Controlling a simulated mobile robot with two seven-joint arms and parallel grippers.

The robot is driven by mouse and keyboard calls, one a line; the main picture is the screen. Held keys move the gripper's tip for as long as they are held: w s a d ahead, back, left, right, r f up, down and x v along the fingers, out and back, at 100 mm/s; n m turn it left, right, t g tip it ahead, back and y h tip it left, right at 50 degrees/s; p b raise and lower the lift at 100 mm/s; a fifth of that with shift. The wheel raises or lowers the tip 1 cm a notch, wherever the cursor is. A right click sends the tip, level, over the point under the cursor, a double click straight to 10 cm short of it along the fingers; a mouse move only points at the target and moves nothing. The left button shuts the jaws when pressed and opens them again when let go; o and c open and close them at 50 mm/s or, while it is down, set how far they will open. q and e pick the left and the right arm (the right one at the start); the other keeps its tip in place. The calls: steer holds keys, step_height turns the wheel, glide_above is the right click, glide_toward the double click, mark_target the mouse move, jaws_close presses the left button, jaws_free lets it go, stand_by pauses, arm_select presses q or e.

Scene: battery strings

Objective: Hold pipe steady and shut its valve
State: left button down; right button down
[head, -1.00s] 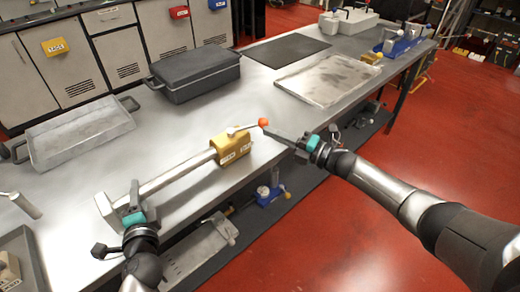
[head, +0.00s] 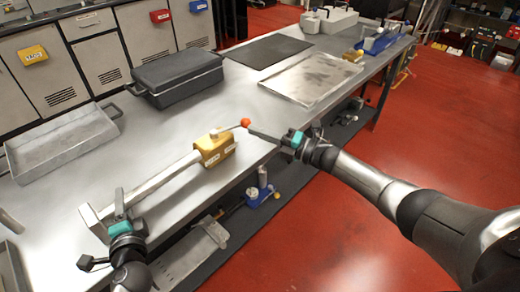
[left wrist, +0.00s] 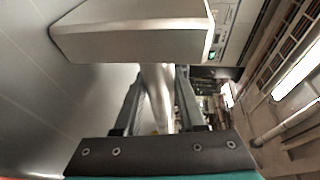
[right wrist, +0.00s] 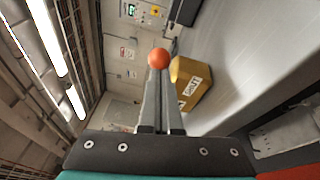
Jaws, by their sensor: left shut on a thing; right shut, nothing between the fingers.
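The metal pipe (head: 165,178) lies along the front of the bench, with a flat end plate (head: 93,222) at its left end and a yellow valve block (head: 217,151) at its right. My left gripper (head: 112,212) is shut on the pipe near the plate; the left wrist view shows the pipe (left wrist: 158,98) between its fingers. The valve's lever (head: 230,128) points right and ends in an orange ball (head: 246,122). My right gripper (head: 252,133) is shut and empty, its tips just beside the ball. In the right wrist view the ball (right wrist: 158,58) is at the fingertips; contact is unclear.
A grey tray (head: 62,150) and a dark lidded case (head: 178,76) stand behind the pipe. A dark mat (head: 268,51) and a metal sheet (head: 312,80) lie farther right. A lower shelf under the bench holds a blue tool (head: 262,188). The bench middle is clear.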

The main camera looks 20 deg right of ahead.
arm_select(q)
steer(key=shift+s+f, duration=0.2)
steer(key=shift+f, duration=0.35)
steer(key=c, duration=0.8)
jaws_free()
steer(key=shift+d, duration=0.1)
steer(key=o, duration=0.4)
steer(key=shift+r, duration=0.2)
steer(key=shift+w, duration=0.1)
arm_select(e)
steer(key=v, duration=1.1)
steer(key=shift+s+f, duration=0.3)
steer(key=shift+s, duration=0.1)
arm_select(q)
steer(key=shift+r, duration=0.1)
steer(key=s, duration=0.4)
steer(key=s+r, duration=0.1)
steer(key=s, duration=0.3)
steer(key=s+r, duration=0.1)
steer(key=s, duration=0.2)
steer(key=shift+s+d, duration=0.3)
steer(key=shift+s, duration=0.1)
